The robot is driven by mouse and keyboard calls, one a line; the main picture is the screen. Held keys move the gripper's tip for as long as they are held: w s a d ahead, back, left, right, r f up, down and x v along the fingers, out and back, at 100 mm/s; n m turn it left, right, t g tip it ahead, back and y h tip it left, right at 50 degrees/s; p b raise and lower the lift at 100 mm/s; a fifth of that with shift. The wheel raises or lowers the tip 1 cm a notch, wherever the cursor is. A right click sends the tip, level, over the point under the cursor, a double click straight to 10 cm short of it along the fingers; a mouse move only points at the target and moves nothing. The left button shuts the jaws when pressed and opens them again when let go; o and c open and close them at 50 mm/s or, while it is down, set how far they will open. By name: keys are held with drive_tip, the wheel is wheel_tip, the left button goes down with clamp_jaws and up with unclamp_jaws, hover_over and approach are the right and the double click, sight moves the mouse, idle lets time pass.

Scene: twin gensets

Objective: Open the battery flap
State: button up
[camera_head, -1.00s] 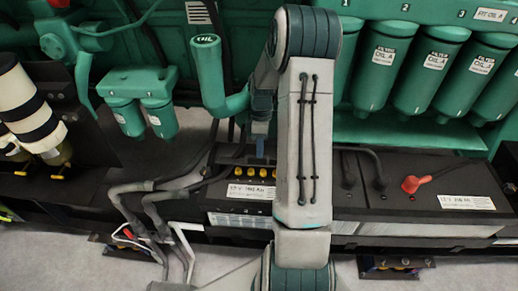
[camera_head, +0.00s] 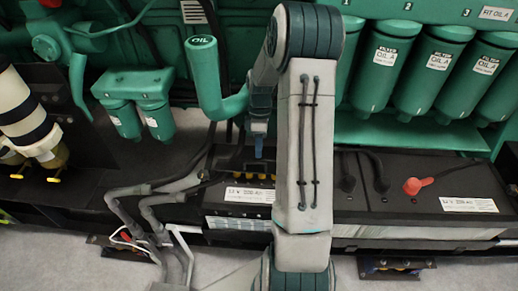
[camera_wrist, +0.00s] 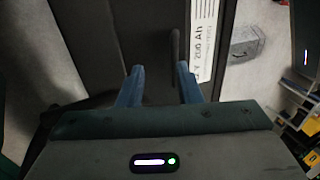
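The left battery (camera_head: 230,221) is a dark box with a white label, low in front of the green engine. A few yellow caps (camera_head: 238,178) show on its top, partly hidden by my arm. My gripper (camera_head: 258,154) points down over this battery. In the wrist view my gripper (camera_wrist: 158,86) has its two blue fingers apart over a dark top panel (camera_wrist: 112,40). A thin black bar (camera_wrist: 175,45) lies near the right finger, beside the white label (camera_wrist: 203,38). I cannot tell where the flap's edges are, or whether a finger touches the bar.
Grey hoses (camera_head: 152,205) bend down left of the battery. A green oil pipe (camera_head: 205,75) stands behind, left of my arm. Another battery (camera_head: 420,200) with a red terminal cover (camera_head: 418,185) lies right. Green filters (camera_head: 428,75) hang above it. The floor in front is mostly clear.

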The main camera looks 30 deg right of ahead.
drive_tip(key=s+d+r, duration=0.7)
drive_tip(key=s+r, duration=0.2)
drive_tip(key=shift+d+r+b, duration=0.15)
drive_tip(key=shift+d+b, duration=0.1)
drive_tip(key=shift+b, duration=0.15)
drive_tip(key=s+a+r+m+t+h, duration=0.1)
drive_tip(key=a+r+m, duration=0.3)
drive_tip(key=a, duration=0.5)
drive_tip(key=s+a+r+m+t+h+p, duration=0.1)
drive_tip(key=s+a+r+m+t, duration=0.1)
drive_tip(key=a, duration=0.7)
wheel_tip(320, 180, up, 2)
drive_tip(key=shift+s+a+r+m+t+h, duration=0.3)
drive_tip(key=shift+m+t, duration=0.2)
drive_tip(key=shift+m, duration=0.4)
drive_tip(key=s+a+m+t, duration=0.1)
drive_tip(key=s+a, duration=0.1)
drive_tip(key=s+a+m+t, duration=0.1)
drive_tip(key=a+m, duration=0.1)
drive_tip(key=shift+s+a+r, duration=0.2)
drive_tip(key=shift+s+a, duration=0.1)
drive_tip(key=shift+s, duration=0.1)
drive_tip(key=shift+c, duration=0.3)
drive_tip(key=shift+s+a+m, duration=0.15)
drive_tip(key=shift+m, duration=0.15)
clamp_jaws()
drive_tip(key=shift+a, duration=0.1)
